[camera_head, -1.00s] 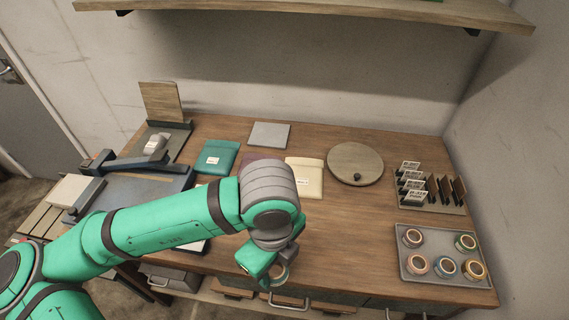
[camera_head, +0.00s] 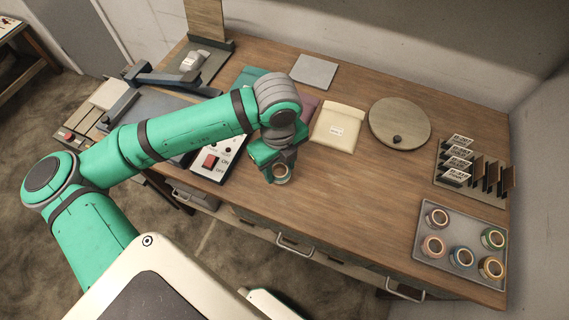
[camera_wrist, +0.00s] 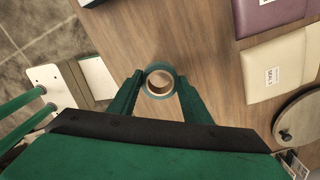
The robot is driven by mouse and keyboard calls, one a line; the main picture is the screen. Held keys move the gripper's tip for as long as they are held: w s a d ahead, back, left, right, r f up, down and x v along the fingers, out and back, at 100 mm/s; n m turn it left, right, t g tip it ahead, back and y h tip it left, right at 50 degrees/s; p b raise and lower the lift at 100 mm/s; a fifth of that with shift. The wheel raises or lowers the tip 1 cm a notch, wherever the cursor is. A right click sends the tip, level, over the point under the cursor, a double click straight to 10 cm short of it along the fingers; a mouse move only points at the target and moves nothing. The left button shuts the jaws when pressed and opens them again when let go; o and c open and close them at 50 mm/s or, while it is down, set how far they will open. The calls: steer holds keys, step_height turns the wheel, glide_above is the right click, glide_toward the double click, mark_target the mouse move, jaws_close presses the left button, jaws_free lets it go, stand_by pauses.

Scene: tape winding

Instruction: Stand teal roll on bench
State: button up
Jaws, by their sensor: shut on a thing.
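The teal roll (camera_wrist: 159,82) is held between the two fingertips of my gripper (camera_wrist: 158,88) in the wrist view, with its hole facing the camera and wood grain showing through. In the head view the roll (camera_head: 282,173) shows at the lower end of my gripper (camera_head: 277,168), over the front part of the wooden bench (camera_head: 340,215). The gripper is shut on the roll's sides. I cannot tell whether the roll touches the bench top.
A control box with a red switch (camera_head: 211,161) stands just left of the gripper. A cream envelope (camera_head: 338,128), a round wooden disc (camera_head: 399,122) and a grey tray (camera_head: 460,268) with several rolls lie to the right. The bench between gripper and tray is clear.

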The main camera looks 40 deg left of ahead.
mark_target(278, 167)
steer(key=shift+w+a+f, duration=0.25)
steer(key=shift+a+f, duration=0.1)
steer(key=shift+f, duration=0.2)
steer(key=shift+w+a+f, duration=0.25)
steer(key=shift+a+f, duration=0.1)
steer(key=shift+f, duration=0.2)
steer(key=shift+w+a+f, duration=0.1)
steer(key=shift+w+f, duration=0.1)
steer(key=shift+f, duration=1)
steer(key=shift+s+f, duration=0.1)
steer(key=shift+f, duration=0.25)
steer(key=o, duration=1)
steer(key=shift+f, duration=0.15)
steer(key=shift+o, duration=0.2)
step_height(278, 167, up, 12)
steer(key=shift+r, duration=0.2)
